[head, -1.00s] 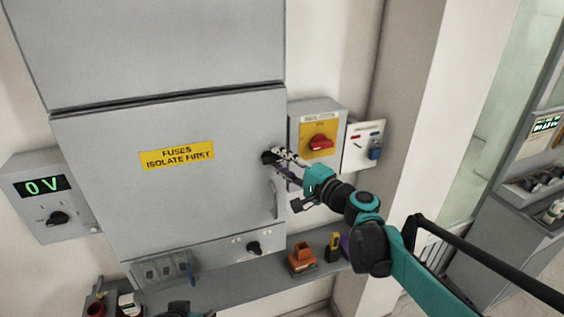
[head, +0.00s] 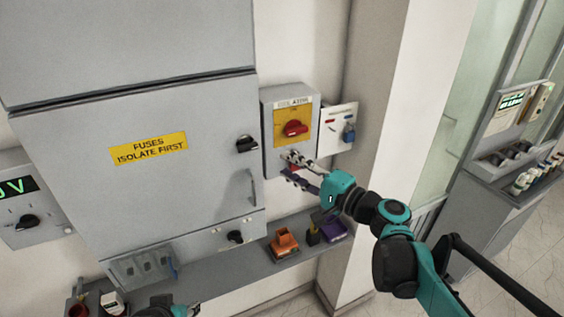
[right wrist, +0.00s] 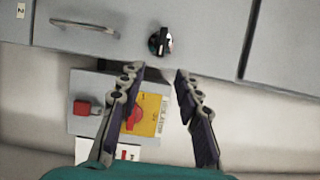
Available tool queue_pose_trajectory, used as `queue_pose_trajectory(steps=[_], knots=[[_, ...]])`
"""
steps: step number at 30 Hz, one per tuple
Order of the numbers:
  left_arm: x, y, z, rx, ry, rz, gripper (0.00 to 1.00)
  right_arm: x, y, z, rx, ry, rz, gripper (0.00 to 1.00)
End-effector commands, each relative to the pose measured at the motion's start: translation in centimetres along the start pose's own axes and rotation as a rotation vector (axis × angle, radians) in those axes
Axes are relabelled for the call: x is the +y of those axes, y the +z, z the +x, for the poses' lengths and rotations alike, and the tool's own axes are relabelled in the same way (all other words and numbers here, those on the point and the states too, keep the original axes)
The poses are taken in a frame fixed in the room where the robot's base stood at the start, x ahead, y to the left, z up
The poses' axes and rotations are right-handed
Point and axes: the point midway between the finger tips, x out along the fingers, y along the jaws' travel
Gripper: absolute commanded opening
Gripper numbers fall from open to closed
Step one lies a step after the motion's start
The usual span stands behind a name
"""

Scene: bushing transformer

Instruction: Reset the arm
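My right gripper (head: 289,166) is open and empty in front of the lower part of the grey box with the red rotary switch (head: 294,129). In the right wrist view its two fingers (right wrist: 159,71) stand well apart with nothing between the tips. The black knob (head: 247,144) on the grey cabinet door is clear of the gripper. It also shows in the right wrist view (right wrist: 160,42), beyond the fingertips. A dark, teal-edged part of mine shows at the bottom edge of the head view.
The cabinet door handle (head: 253,188) is left of the gripper. A grey shelf (head: 212,263) below holds an orange part (head: 284,241) and a purple tray (head: 334,227). A small white panel with a blue padlock (head: 349,131) is right of the switch box. A wall pillar stands further right.

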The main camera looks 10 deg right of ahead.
Motion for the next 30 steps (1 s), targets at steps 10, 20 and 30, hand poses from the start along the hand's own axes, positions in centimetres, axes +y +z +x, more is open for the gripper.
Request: queue_pose_trajectory(steps=[10,20,30], knots=[[0.0,0.2,0.2,0.000,0.000,0.000,0.40,0.5,0.2,-0.1,-0.003,0.011,-0.008,0.34],[0.0,5.2,7.3,0.000,0.000,0.000,0.40,19.0,6.8,-4.4,-0.085,0.437,-0.349,0.34],[0.0,11.0,15.3,0.000,0.000,0.000,0.40,39.5,7.7,-16.7,-0.174,1.009,-0.903,0.34]])
